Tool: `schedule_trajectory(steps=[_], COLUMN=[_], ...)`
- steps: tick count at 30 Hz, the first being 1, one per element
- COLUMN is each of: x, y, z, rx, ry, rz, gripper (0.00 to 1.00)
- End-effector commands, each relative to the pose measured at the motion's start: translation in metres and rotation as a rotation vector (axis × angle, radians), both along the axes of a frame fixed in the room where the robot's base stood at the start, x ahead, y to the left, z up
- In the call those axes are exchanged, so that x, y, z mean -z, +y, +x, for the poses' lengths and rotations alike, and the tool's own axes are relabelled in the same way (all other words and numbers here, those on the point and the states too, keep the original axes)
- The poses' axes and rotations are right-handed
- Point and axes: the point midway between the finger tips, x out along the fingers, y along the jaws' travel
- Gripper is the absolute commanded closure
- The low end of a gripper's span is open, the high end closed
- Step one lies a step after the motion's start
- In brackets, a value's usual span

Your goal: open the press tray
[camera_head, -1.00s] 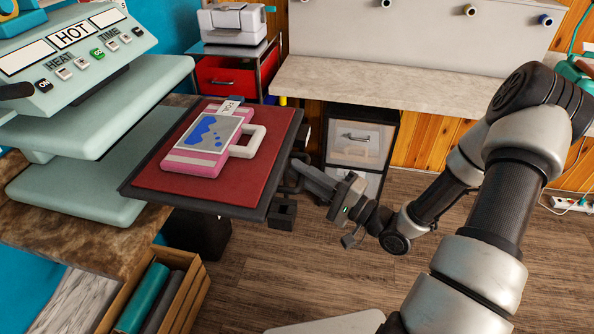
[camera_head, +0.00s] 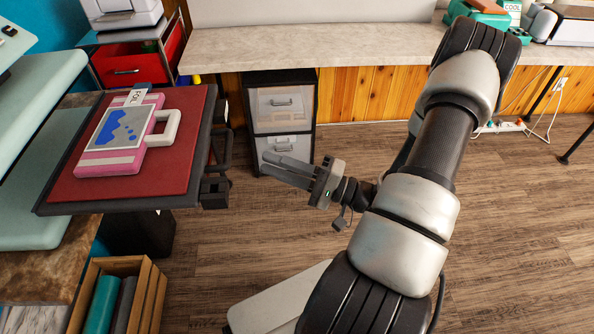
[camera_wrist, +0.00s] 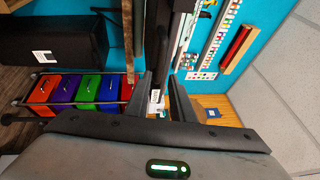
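The press tray (camera_head: 110,204) is a dark tray with a red pad (camera_head: 170,178), extending to the right from the pale green heat press (camera_head: 35,165) at the left of the head view. A pink mug-shaped item with a blue pattern (camera_head: 122,135) lies on the pad. A dark handle (camera_head: 222,150) sits at the tray's right edge. My gripper (camera_head: 266,161) is to the right of the handle, apart from it, pointing left toward it. Its fingers, also visible in the wrist view (camera_wrist: 159,82), are separated with nothing held between them.
A wooden crate with rolls (camera_head: 125,295) stands below the tray. A dark drawer unit (camera_head: 282,125) stands behind my gripper under a pale counter (camera_head: 300,48). A red drawer (camera_head: 135,65) is at the back left. The wood floor (camera_head: 500,230) at the right is open.

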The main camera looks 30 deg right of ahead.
Motion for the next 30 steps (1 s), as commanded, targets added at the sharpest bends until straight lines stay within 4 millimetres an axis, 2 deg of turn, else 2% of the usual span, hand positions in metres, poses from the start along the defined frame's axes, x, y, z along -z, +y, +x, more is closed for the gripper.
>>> schedule_trajectory(steps=[3,10,27,30], x=[0.004,0.009,0.009,0.011], y=[-0.018,-0.036,-0.038,-0.039], z=[-0.017,-0.036,-0.038,-0.031], rx=[0.003,0.001,0.0,0.007], ry=[0.001,-0.001,0.0,-0.002], rz=[-0.001,-0.001,-0.001,-0.055], gripper=[0.79,0.79,0.79,0.79])
